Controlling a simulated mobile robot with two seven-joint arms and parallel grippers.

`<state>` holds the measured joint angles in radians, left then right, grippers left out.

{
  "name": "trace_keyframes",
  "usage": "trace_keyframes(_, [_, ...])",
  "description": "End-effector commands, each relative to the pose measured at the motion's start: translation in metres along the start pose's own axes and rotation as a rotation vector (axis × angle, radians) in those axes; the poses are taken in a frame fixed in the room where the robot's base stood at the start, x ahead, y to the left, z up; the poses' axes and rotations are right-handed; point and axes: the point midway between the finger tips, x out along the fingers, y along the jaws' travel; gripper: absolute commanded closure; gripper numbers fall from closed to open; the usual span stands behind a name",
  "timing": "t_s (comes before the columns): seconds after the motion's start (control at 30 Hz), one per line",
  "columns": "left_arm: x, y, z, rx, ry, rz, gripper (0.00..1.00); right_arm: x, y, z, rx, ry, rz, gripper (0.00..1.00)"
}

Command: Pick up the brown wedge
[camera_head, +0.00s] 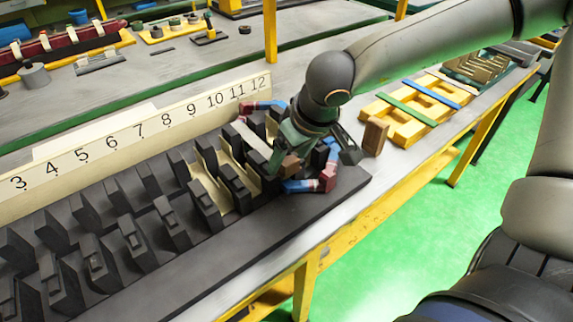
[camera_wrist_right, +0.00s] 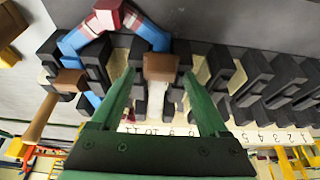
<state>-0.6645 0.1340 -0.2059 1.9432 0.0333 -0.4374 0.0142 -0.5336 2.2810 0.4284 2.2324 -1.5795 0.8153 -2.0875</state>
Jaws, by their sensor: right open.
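A brown wedge (camera_wrist_right: 160,67) lies between the fingers of my right gripper (camera_wrist_right: 157,80) in the right wrist view, on top of a pale strip in a slot of the dark stator. In the head view a brown piece (camera_head: 290,165) shows beside my right gripper (camera_head: 298,155), partly hidden by it. The gripper is open, with one green finger on each side of the wedge. Whether the fingers touch it I cannot tell. My left gripper is not in view.
A red and blue coil end (camera_head: 328,178) loops beside the slots. A brown block (camera_head: 375,136) stands right of the stator, near a yellow rack (camera_head: 405,128). A numbered strip (camera_head: 140,130) runs behind. In the wrist view a brown-headed tool (camera_wrist_right: 68,80) lies left of the gripper.

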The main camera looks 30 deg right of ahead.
Motion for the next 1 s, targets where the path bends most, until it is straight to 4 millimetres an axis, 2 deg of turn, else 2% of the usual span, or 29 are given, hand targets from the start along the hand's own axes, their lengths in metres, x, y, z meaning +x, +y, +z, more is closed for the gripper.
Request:
trace_keyframes(0.3, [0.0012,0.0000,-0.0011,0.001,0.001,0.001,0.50,0.0054,-0.0003,-0.0001,0.000,0.000,-0.001,0.22])
trace_keyframes(1.0, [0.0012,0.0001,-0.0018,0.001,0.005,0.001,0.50,0.0052,-0.0002,0.0002,0.000,0.000,-0.001,1.00])
